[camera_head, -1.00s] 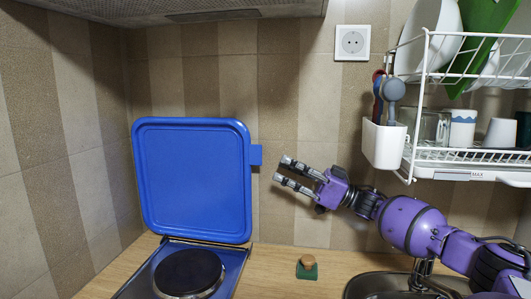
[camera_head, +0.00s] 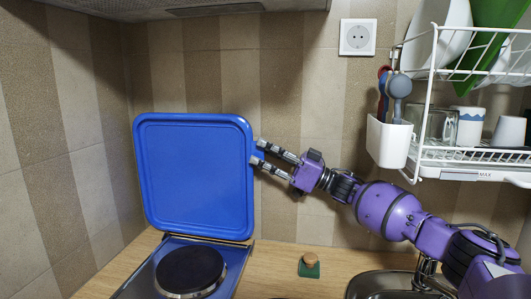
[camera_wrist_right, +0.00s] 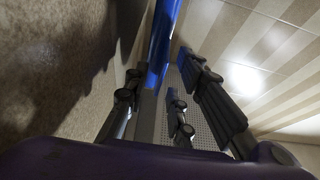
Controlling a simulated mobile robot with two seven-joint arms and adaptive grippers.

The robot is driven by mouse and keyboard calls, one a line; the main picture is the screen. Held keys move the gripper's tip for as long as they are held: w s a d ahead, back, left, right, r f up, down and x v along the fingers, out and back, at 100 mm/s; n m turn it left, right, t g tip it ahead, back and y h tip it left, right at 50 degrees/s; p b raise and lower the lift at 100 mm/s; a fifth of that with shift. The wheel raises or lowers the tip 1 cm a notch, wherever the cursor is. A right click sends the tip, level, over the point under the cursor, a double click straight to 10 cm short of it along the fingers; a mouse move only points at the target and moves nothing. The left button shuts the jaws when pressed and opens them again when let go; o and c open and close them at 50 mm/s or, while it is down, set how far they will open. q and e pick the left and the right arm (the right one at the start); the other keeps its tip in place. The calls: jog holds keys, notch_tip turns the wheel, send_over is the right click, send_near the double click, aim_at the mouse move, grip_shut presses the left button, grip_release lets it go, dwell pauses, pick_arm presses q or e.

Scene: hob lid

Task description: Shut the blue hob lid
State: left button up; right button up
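The blue hob lid (camera_head: 195,175) stands upright and open against the tiled wall, behind the hob (camera_head: 190,270). My right gripper (camera_head: 258,153) is at the lid's right edge, where its side tab is. Its two fingers are apart, one above the other, and mostly cover the tab from view. In the right wrist view the lid's edge (camera_wrist_right: 163,42) shows as a blue strip between the spread fingers. I cannot tell whether a finger touches it. My left gripper is not in view.
A white dish rack (camera_head: 465,155) with a utensil holder (camera_head: 388,141) hangs at the upper right. A small green block with a wooden knob (camera_head: 310,266) is on the worktop (camera_head: 270,275), left of the sink (camera_head: 385,284). A hood overhangs the top left.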

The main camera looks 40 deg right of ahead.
jog(key=shift+c, duration=0.2)
grip_shut()
pick_arm(q)
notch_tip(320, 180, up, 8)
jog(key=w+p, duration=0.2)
jog(key=p, duration=0.6)
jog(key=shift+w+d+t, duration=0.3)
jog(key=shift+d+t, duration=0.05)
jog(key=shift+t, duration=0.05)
pick_arm(e)
jog(key=s+a+f+n+g+y, duration=0.3)
jog(key=s+a+n, duration=0.7)
jog(key=a, duration=0.4)
jog(key=shift+s+a+f+g, duration=0.25)
jog(key=shift+s+g, duration=0.35)
jog(key=shift+s, duration=0.25)
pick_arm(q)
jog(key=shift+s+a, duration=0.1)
